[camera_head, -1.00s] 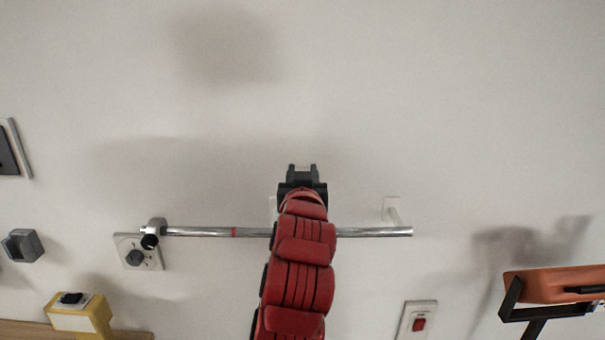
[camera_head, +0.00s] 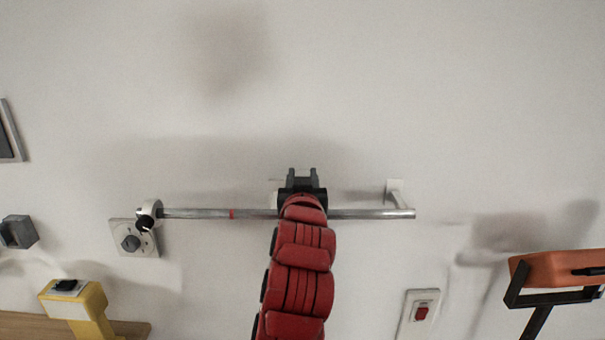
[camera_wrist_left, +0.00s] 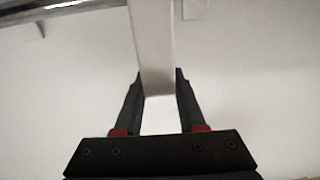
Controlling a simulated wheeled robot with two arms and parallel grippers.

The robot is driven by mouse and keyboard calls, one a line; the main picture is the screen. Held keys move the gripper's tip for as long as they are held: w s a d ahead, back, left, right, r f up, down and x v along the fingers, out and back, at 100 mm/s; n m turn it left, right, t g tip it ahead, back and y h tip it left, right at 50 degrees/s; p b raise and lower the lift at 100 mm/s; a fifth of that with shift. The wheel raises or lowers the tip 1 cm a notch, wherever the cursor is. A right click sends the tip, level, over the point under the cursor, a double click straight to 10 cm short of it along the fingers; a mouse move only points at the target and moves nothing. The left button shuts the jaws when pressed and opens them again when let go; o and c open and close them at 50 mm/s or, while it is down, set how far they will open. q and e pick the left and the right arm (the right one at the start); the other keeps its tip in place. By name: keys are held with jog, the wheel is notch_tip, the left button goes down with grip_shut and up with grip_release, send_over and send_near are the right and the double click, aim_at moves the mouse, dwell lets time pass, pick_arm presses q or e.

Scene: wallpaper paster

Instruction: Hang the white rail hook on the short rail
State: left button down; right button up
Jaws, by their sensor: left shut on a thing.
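The metal rail (camera_head: 365,214) runs across the wall, with a red mark left of my arm, a white mount (camera_head: 395,191) near its right end and a ringed black knob (camera_head: 146,222) at its left end. My left gripper (camera_head: 303,174) is in front of the wall, just above the rail line, and its arm covers part of the rail. In the left wrist view it is shut on a white bar (camera_wrist_left: 155,45), apparently the white rail hook. The rail (camera_wrist_left: 55,10) passes near its upper end; contact cannot be told. The hook's tip is out of frame. My right gripper is not in view.
A switch plate (camera_head: 419,313) is below right. An orange tool (camera_head: 553,270) in a black bracket is at the right. The wall above is clear.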

pick_arm(q)
jog(key=shift+f+b, duration=0.15)
jog(key=shift+b, duration=0.7)
dwell(1.6)
jog(key=shift+f, duration=0.15)
dwell(0.3)
jog(key=shift+f+b, duration=0.3)
jog(key=shift+b, duration=0.05)
jog(key=shift+f+b, duration=1.95)
jog(key=shift+f, duration=0.9)
jog(key=shift+c, duration=2.1)
grip_release()
